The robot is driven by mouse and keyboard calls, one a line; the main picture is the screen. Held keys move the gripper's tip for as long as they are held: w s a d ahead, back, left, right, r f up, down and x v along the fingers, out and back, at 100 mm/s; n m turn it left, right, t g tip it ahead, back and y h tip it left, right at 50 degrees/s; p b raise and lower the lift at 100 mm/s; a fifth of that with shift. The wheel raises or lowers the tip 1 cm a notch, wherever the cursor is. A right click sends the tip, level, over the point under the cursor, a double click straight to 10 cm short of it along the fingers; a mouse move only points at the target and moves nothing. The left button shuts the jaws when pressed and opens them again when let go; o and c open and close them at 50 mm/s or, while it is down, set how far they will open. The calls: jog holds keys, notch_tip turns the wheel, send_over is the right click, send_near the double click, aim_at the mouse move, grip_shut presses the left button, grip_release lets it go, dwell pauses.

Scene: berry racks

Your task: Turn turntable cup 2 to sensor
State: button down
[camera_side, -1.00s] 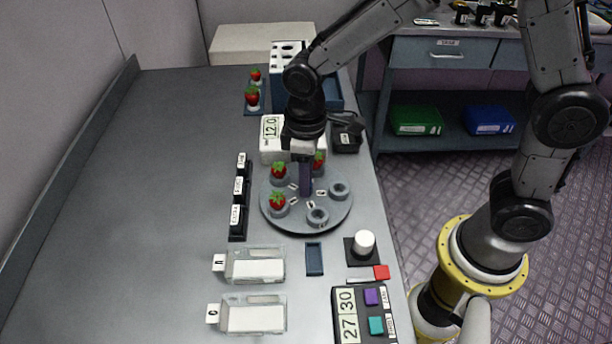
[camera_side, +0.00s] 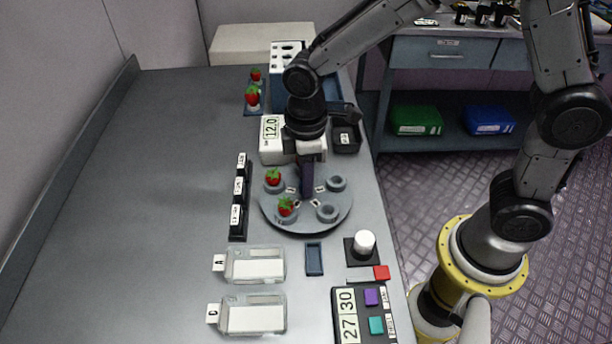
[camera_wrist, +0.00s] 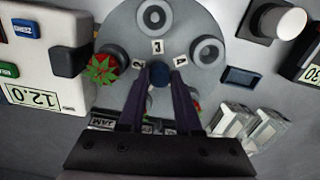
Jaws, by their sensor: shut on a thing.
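The round grey turntable (camera_side: 306,222) carries several cups around a central knob. It also fills the wrist view (camera_wrist: 182,28). My gripper (camera_side: 307,188) points down at its centre. In the wrist view its fingers (camera_wrist: 158,76) are closed around the dark blue knob (camera_wrist: 157,69). Strawberries sit in two left cups (camera_side: 274,178) (camera_side: 286,208); two right cups (camera_side: 336,183) (camera_side: 327,212) are empty. In the wrist view, a berry cup (camera_wrist: 103,68) is beside the sensor's dark block (camera_wrist: 68,62). Its label looks like 2. The white sensor box (camera_side: 272,150) reads 12.0. My fingers partly hide another berry.
A black labelled rack (camera_side: 238,205) stands left of the turntable. Clear trays (camera_side: 255,265), a small blue dish (camera_side: 314,260), a white knob on a black base (camera_side: 364,243) and a button panel (camera_side: 362,315) are nearer. A white-topped rack (camera_side: 290,58) stands behind. The table's left side is clear.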

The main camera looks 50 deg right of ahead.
jog(key=shift+w+r, duration=0.1)
jog(key=shift+r, duration=0.05)
jog(key=c, duration=0.6)
grip_release()
notch_tip(320, 180, up, 14)
jog(key=shift+f, duration=0.2)
